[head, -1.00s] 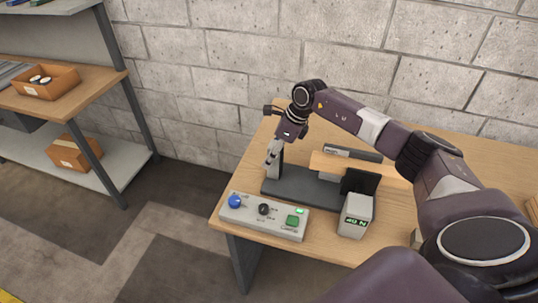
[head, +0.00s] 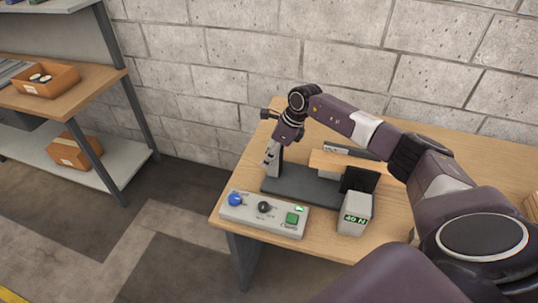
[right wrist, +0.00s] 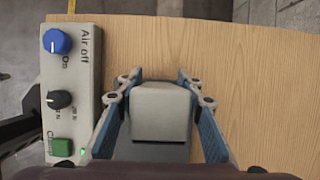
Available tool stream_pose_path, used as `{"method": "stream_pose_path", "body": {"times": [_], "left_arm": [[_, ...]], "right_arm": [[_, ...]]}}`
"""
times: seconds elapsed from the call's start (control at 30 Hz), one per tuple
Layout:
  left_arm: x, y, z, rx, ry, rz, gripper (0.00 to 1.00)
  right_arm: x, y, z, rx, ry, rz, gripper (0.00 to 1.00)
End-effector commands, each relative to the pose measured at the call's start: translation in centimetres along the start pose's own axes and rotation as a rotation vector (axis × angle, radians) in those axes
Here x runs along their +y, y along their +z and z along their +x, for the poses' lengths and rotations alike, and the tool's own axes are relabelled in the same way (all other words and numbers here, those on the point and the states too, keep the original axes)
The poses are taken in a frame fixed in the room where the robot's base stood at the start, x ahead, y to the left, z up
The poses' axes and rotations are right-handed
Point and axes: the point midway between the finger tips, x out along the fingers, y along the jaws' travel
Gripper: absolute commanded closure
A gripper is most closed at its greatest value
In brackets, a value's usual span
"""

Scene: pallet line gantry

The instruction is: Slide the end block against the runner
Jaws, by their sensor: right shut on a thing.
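My right gripper (head: 270,157) is at the left end of the dark base plate (head: 300,188) on the bench. Its fingers are shut on the grey end block (right wrist: 162,108), one on each side, in the right wrist view. In the head view the end block (head: 278,156) stands upright, partly behind the fingers. A light wooden board (head: 342,163), which looks like the runner, lies over the base plate to the right. A stretch of bare plate shows between block and board, so they look apart. My left gripper is out of view.
A control box (head: 264,215) with a blue knob, black knob and green button sits at the bench front. A grey unit with a green display (head: 355,215) stands right of it. The bench top (right wrist: 255,85) beside the gripper is clear. Shelves (head: 95,90) stand left.

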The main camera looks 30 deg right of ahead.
Motion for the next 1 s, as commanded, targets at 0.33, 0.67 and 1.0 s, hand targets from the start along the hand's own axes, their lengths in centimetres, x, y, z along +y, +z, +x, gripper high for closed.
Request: {"method": "stream_pose_path", "body": {"times": [0.33, 0.67, 1.0], "left_arm": [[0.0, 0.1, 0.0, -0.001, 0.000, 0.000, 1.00], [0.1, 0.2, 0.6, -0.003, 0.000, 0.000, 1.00], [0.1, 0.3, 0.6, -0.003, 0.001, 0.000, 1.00]], "right_arm": [[-0.2, -3.2, -1.2, 0.004, -0.002, 0.004, 1.00], [-0.1, -8.4, -3.3, 0.003, -0.002, 0.003, 1.00], [-0.1, -8.8, -3.7, 0.004, -0.001, 0.001, 1.00]]}}
